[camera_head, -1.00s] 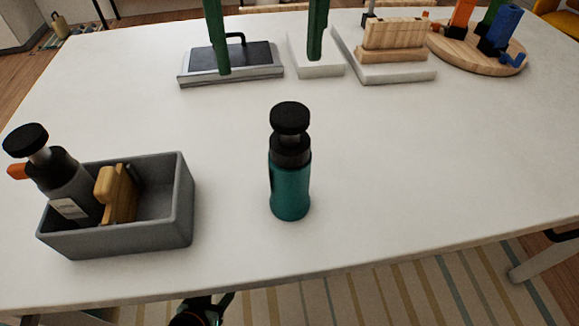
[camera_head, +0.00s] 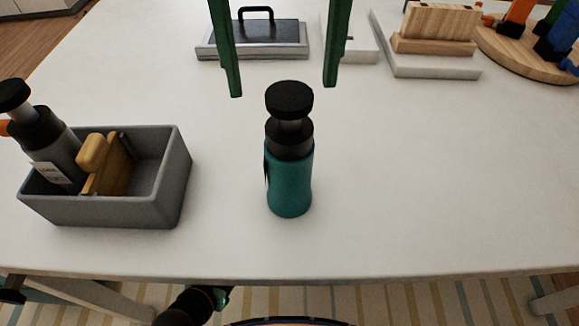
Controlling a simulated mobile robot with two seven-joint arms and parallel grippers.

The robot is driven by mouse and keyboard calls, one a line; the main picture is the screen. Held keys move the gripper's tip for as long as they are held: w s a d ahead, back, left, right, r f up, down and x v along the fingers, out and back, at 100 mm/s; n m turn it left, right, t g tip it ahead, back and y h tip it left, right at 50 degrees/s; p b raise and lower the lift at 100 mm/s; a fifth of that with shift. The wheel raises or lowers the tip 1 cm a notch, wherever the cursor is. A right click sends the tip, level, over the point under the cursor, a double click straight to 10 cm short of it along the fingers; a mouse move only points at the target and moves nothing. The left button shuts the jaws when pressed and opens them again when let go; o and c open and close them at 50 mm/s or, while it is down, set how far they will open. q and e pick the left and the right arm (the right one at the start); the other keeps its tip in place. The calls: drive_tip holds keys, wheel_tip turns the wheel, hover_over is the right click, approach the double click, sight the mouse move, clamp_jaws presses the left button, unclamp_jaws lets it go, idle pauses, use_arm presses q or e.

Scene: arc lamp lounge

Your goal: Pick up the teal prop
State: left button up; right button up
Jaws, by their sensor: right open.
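The teal prop (camera_head: 289,182) is a teal bottle with a black collar and a wide black top. It stands upright on the white table, near the front edge and around the middle of the head view. My right gripper (camera_head: 282,90) shows as two green fingers reaching down from the top. They are wide apart with nothing between them, above and behind the bottle and apart from it.
A grey bin (camera_head: 120,212) at the left holds a dark bottle and a wooden brush. A grey tray with a black handle (camera_head: 252,42), a wooden block on a white slab (camera_head: 438,66) and a round wooden board (camera_head: 530,60) stand at the back. Table right of the bottle is clear.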

sight(289, 119)
drive_tip(key=f, duration=0.4)
drive_tip(key=f+b, duration=0.1)
drive_tip(key=f, duration=0.1)
drive_tip(key=shift+s+d+f, duration=0.2)
drive_tip(key=shift+s+d, duration=0.1)
drive_tip(key=shift+s, duration=0.1)
clamp_jaws()
idle(0.5)
drive_tip(key=shift+r, duration=0.1)
